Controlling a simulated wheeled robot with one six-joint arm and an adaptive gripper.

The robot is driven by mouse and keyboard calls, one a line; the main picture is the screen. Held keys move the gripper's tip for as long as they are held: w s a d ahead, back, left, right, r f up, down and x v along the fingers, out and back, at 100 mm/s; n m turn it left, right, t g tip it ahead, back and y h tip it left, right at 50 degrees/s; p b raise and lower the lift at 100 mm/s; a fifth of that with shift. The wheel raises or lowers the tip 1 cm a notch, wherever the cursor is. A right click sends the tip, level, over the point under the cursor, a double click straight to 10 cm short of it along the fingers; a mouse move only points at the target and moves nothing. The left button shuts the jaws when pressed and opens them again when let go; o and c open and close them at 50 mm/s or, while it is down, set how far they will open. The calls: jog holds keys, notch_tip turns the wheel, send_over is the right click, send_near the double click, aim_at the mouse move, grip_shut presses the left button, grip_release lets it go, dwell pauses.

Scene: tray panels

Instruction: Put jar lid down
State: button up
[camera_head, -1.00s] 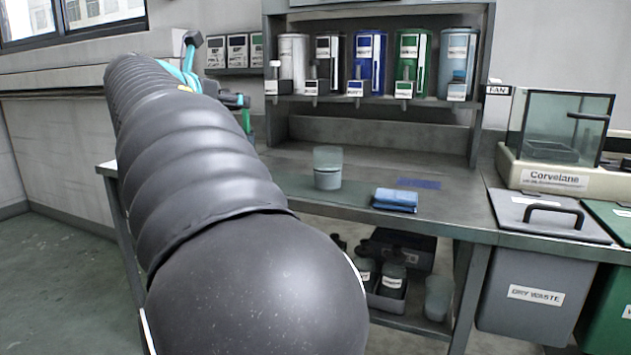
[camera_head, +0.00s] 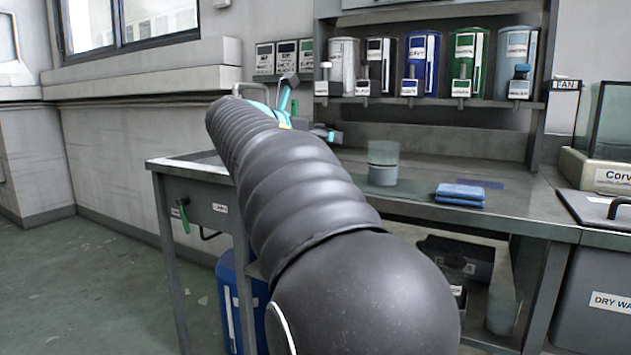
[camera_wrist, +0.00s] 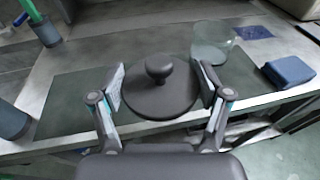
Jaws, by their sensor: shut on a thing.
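The jar lid (camera_wrist: 160,98) is a dark round disc with a knob on top. In the wrist view it sits between the two fingers of my gripper (camera_wrist: 161,92), which is shut on its rim. The lid is over the bench, above a dark green mat (camera_wrist: 70,104); I cannot tell the exact gap. A glass jar (camera_wrist: 211,45) stands beyond the lid to the right, and it also shows in the head view (camera_head: 383,165), open at the top. In the head view my arm hides the lid and most of my gripper.
A folded blue cloth (camera_head: 460,195) lies on the bench right of the jar, and a flat blue patch (camera_wrist: 252,32) lies behind. Several dispensers (camera_head: 420,65) stand on the shelf above. The bench's front edge (camera_head: 500,232) is close to the cloth. A dry waste bin (camera_head: 605,290) stands at right.

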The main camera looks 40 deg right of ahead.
jog(key=w+d+f, duration=0.1)
jog(key=w+f, duration=0.1)
jog(key=w+d+f, duration=0.1)
jog(key=w+d, duration=0.1)
jog(key=w, duration=0.1)
jog(key=w+d+f+b, duration=0.1)
jog(key=w+d+f, duration=0.1)
jog(key=shift+w+f, duration=0.3)
jog(key=shift+w, duration=0.1)
jog(key=shift+f+b, duration=0.75)
jog(key=shift+f, duration=1.2)
jog(key=shift+f, duration=0.15)
jog(key=o, duration=0.9)
jog(key=shift+r, duration=0.2)
jog(key=p+v, duration=0.1)
jog(key=v, duration=1.1)
jog(key=shift+s, duration=0.1)
